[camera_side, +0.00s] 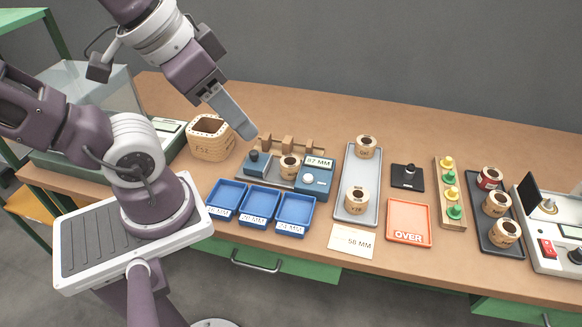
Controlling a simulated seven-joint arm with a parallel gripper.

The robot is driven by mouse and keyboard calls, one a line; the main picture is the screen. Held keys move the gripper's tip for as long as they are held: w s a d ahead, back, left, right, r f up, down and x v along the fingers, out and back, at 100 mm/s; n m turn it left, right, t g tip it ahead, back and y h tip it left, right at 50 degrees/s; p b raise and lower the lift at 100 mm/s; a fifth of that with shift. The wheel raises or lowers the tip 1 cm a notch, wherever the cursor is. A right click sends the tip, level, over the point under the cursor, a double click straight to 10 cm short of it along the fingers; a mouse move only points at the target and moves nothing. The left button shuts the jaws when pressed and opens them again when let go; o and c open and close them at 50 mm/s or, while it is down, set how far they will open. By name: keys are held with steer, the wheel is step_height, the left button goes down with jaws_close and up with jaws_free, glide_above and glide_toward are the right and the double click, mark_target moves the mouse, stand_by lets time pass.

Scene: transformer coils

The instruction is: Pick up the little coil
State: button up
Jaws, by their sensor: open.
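Several small tan coils are in view, and I cannot tell which one the task means. One coil (289,167) stands in the blue measuring fixture with the "87 MM" display. Two more stand on the grey tray, a rear coil (366,147) and a front coil (356,199). The dark tray holds a red-topped coil (489,179), a middle coil (496,204) and a front coil (505,234).
Blue trays (261,217) line the front edge. The fixture (315,181), grey tray (374,172), orange "OVER" tray (408,240), dark tray (474,219) and a peg block (461,215) crowd the bench. A white instrument (549,252) stands far right. The rear bench (330,120) is clear.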

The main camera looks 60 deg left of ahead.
steer(key=o, duration=0.5)
steer(key=w+a+f+m+g+y, duration=0.4)
steer(key=a+f+m+g+y, duration=0.15)
steer(key=f, duration=0.25)
steer(key=m+t+y, duration=0.5)
steer(key=m+y, duration=0.2)
steer(key=m, duration=1)
glide_toward(289, 160)
steer(key=shift+d+r, duration=0.55)
steer(key=shift+r, duration=0.1)
steer(key=shift+w+a+f, duration=0.1)
steer(key=shift+a+f, duration=0.1)
steer(key=shift+f, duration=0.1)
steer(key=x, duration=0.6)
steer(key=shift+a+f, duration=0.25)
steer(key=shift+f, duration=0.05)
